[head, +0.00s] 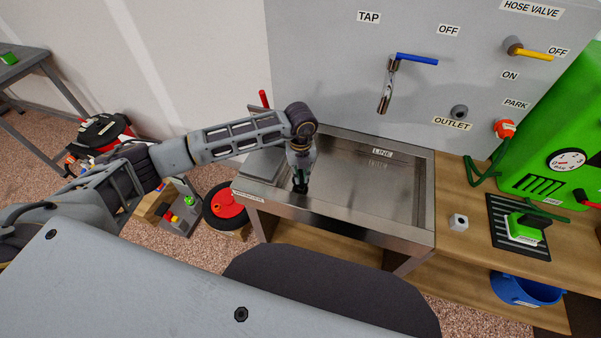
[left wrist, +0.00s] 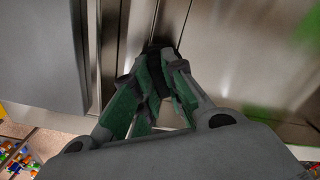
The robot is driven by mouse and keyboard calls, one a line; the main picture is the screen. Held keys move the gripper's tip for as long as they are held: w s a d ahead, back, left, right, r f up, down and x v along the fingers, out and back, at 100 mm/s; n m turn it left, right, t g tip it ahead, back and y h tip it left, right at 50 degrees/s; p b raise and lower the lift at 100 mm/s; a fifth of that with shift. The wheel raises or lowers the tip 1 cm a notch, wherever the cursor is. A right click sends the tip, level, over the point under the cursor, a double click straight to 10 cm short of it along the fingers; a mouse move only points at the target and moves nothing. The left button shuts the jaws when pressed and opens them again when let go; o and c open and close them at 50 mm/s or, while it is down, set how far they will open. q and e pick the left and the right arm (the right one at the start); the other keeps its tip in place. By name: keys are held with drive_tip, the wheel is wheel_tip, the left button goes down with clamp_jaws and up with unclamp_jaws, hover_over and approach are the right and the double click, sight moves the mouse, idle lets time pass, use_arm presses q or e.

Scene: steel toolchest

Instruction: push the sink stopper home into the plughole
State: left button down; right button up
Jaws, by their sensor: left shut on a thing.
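My left gripper (head: 300,187) points down over the left part of the steel sink (head: 425,195), just inside its front left rim. In the left wrist view its fingers (left wrist: 158,55) come together on a small dark thing, which I take to be the sink stopper (left wrist: 160,46). The fingers hide most of it, and I cannot tell whether it touches the steel below. I cannot make out the plughole in either view. My right gripper is not in view.
The tap (head: 387,88) with a blue lever hangs over the sink from the grey back panel (head: 330,60). A wooden bench (head: 455,255) to the right carries a small white block (head: 458,222) and a green machine (head: 560,140). The right part of the basin is clear.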

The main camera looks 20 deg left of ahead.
sight(301, 174)
use_arm(q)
drive_tip(key=shift+f+b, duration=0.9)
drive_tip(key=shift+f, duration=0.4)
idle(0.4)
drive_tip(key=c, duration=1.4)
unclamp_jaws()
drive_tip(key=shift+r, duration=0.15)
drive_tip(key=shift+r+p, duration=3.7)
drive_tip(key=shift+r, duration=1.2)
drive_tip(key=shift+m, duration=2.5)
drive_tip(key=shift+r+m, duration=0.1)
drive_tip(key=shift+m, duration=2.5)
drive_tip(key=shift+r+m, duration=0.15)
drive_tip(key=shift+m, duration=2.45)
drive_tip(key=shift+s+r+m, duration=0.1)
drive_tip(key=shift+r+m, duration=0.1)
drive_tip(key=shift+m, duration=2.1)
